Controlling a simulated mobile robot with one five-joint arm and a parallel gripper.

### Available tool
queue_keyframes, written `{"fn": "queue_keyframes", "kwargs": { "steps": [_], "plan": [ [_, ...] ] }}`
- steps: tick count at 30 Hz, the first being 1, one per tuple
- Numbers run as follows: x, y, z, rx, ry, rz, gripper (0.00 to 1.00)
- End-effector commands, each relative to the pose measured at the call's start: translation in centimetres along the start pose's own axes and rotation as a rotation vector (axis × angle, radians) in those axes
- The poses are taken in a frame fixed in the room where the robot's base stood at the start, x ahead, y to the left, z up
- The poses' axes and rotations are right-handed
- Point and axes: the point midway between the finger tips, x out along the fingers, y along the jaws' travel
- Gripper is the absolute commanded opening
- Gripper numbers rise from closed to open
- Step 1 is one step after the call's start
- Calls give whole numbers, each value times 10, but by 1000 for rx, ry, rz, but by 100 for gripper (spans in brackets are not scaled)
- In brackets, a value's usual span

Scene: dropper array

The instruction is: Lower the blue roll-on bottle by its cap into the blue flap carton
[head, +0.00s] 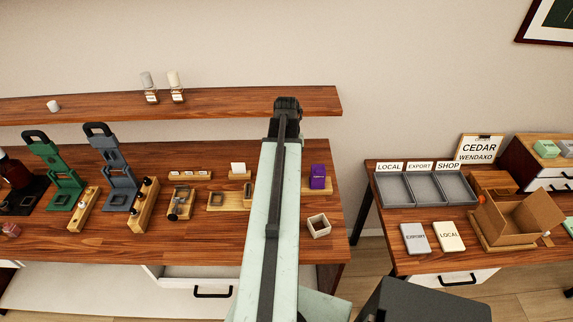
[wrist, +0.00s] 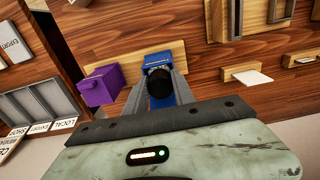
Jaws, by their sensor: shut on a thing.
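My gripper (wrist: 159,80) is shut on the black round cap (wrist: 161,93) of the roll-on bottle in the wrist view. The bottle's body is hidden under the cap and fingers. The blue flap carton (wrist: 157,60) shows just beyond the cap, between and behind the fingertips, on a wooden base. I cannot tell whether the bottle is inside it or above it. In the head view the end of my arm, with my gripper (head: 287,105), points away over the table. My arm hides the blue carton and the bottle there.
A purple carton (head: 318,177) stands close beside, also in the wrist view (wrist: 100,87). A small open box (head: 318,226) sits nearer the front edge. Wooden stands (head: 230,200) lie left of my arm. A shelf (head: 220,104) runs behind.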

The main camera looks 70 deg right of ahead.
Motion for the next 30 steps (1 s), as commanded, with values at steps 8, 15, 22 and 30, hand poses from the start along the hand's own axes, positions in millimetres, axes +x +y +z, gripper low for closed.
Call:
{"fn": "queue_keyframes", "kwargs": {
  "steps": [8,15,22,30],
  "plan": [
    [5,0,0,0,0,0,56],
    [5,1,0,1,0,0,56],
    [-12,1,0,1,0,0,56],
    [-62,1,0,1,0,0,56]
  ]
}}
